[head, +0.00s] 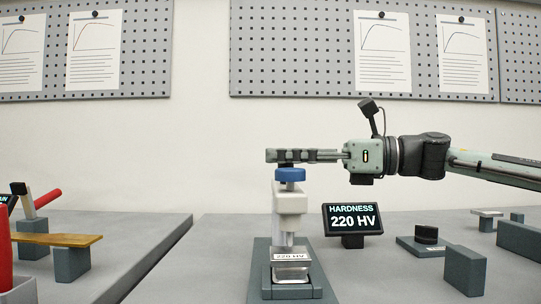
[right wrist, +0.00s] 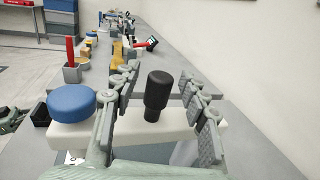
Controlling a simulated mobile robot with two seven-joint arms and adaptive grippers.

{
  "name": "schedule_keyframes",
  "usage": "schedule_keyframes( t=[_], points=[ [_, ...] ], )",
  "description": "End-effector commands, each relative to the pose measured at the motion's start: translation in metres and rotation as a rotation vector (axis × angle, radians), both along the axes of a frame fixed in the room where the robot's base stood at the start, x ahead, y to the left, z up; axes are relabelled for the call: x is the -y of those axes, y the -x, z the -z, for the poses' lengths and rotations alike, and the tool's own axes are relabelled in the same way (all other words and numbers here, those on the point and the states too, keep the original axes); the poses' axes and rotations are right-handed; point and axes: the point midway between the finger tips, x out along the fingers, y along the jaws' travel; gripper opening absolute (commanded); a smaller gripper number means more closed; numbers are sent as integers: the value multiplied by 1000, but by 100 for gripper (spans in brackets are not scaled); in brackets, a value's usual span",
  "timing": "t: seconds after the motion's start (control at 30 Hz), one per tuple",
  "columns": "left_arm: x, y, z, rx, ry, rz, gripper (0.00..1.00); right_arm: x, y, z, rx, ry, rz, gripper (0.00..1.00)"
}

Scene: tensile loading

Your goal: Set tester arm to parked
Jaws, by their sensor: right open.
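The hardness tester (head: 290,200) stands in the middle of the head view, with a white head, a blue round knob on top and a dark base. A light block labelled 220 HV (head: 291,257) sits at its foot. My right gripper (head: 275,155) lies level just above the blue knob, its arm coming from the right. In the right wrist view, an upright black handle (right wrist: 158,95) stands between the open fingers, with gaps on both sides. The blue knob (right wrist: 71,102) is to the left, on the white body (right wrist: 140,135). The handle is hidden in the head view.
A display (head: 352,218) reading HARDNESS 220 HV stands right of the tester. A black puck on a plate (head: 427,236) and grey blocks (head: 465,270) lie farther right. A wooden strip (head: 55,240) and red-handled items are at left, across a gap between tables.

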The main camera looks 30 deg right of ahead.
Motion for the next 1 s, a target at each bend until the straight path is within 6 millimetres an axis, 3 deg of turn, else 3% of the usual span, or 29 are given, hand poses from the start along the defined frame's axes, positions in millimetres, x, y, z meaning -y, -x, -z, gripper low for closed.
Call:
schedule_keyframes(
  t=[0.33, 0.67, 1.0],
  points=[
    [0, 0, 0, -2, -1, -1, 0, -1, 0, 0, 0, 0, 0, 43],
    [0, 0, 0, -2, -2, 0, 0, -1, 0, 0, 0, 0, 0, 2],
    [0, 0, 1, -3, -2, 0, 0, -1, 0, 0, 0, 0, 0, 0]
  ],
)
